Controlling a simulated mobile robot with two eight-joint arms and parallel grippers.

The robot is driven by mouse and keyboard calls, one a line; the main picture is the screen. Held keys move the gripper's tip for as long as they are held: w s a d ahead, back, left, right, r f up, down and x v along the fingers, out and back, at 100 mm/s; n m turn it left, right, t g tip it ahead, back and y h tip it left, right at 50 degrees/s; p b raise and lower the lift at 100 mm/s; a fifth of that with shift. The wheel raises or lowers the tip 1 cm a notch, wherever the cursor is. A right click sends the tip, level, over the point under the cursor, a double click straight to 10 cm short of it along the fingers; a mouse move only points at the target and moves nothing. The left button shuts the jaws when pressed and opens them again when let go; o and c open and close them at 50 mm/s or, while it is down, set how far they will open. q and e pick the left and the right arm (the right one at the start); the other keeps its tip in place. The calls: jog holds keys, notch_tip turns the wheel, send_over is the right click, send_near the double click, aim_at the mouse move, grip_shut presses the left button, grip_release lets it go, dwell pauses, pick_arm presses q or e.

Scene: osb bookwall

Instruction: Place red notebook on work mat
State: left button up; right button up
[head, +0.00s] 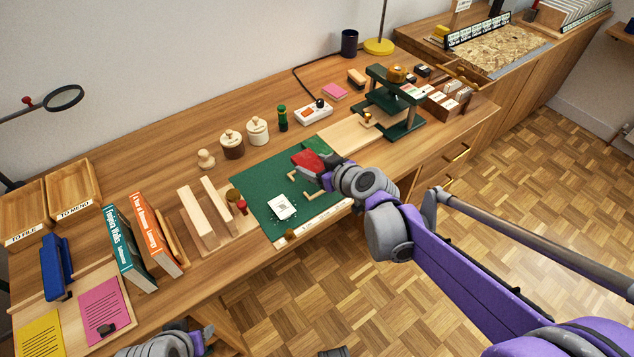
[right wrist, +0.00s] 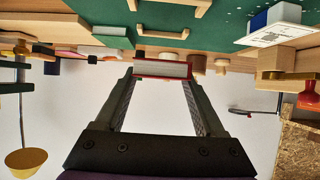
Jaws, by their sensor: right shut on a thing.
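The red notebook (head: 306,159) is at the far right part of the green work mat (head: 262,184) in the head view. My right gripper (head: 318,176) is shut on it. In the right wrist view, which is upside down, the red notebook (right wrist: 162,69) shows edge-on between the fingertips of my right gripper (right wrist: 160,75). Its red cover and pale page edge are visible. I cannot tell whether it touches the mat. My left gripper (head: 203,338) shows only partly at the bottom edge of the head view, low in front of the desk.
Lidded jars (head: 232,145) are behind. The mat's middle has free room.

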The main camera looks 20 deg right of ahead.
aim_at(315, 187)
jog(key=shift+f+b, duration=0.8)
jog(key=shift+f, duration=2.1)
